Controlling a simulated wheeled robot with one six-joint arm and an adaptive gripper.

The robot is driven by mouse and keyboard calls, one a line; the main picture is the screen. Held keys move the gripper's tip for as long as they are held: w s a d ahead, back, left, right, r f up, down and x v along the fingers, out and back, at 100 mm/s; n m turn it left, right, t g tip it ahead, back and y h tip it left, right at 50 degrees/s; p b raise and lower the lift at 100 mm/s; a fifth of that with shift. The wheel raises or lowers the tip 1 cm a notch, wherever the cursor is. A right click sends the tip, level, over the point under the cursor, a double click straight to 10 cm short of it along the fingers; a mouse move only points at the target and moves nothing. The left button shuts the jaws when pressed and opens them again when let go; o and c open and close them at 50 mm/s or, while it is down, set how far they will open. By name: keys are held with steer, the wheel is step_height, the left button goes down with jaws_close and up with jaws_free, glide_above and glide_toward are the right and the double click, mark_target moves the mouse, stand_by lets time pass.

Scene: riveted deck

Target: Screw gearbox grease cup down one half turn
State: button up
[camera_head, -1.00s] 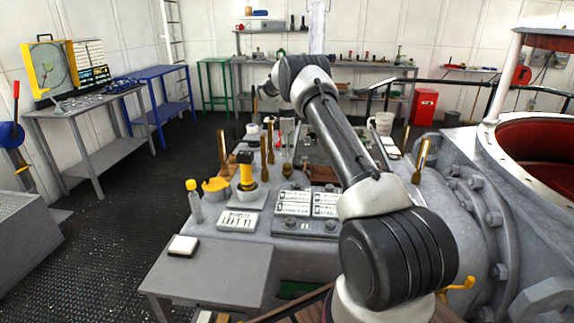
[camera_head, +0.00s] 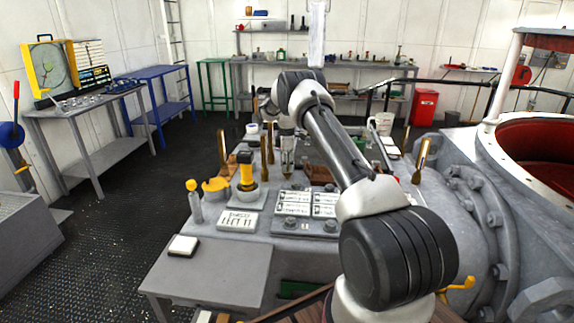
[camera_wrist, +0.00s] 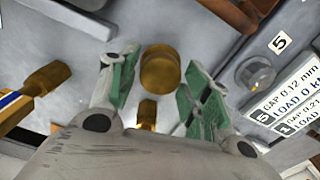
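A round brass cup (camera_wrist: 160,70), which looks like the grease cup, stands on the grey casing in the wrist view. My gripper (camera_wrist: 163,64) is open, with one green-padded finger on each side of the cup. Gaps show between the cup and both pads, so I see no contact. A smaller brass piece shows just below the cup in the wrist view. In the head view my gripper (camera_head: 287,170) points down over the middle of the casing. The cup cannot be made out there.
A brass handle (camera_wrist: 35,95) lies left of the fingers. A bolt head (camera_wrist: 254,73) and white label plates (camera_wrist: 285,100) are on the right. Tall brass levers (camera_head: 222,150) and a yellow-and-black knob (camera_head: 246,170) stand left of my gripper. The front shelf (camera_head: 215,275) is mostly clear.

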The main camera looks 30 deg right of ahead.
steer(key=c, duration=0.5)
steer(key=shift+c, duration=0.2)
steer(key=shift+m, duration=0.4)
steer(key=m, duration=0.5)
steer(key=shift+m, duration=0.4)
steer(key=m, duration=0.6)
steer(key=shift+w+d, duration=0.1)
steer(key=m, duration=0.7)
steer(key=shift+r+m, duration=0.1)
steer(key=shift+m, duration=0.2)
steer(key=m, duration=0.5)
steer(key=shift+d+m, duration=0.1)
steer(key=shift+m, duration=0.3)
steer(key=shift+r+m, duration=0.1)
steer(key=shift+m, duration=0.2)
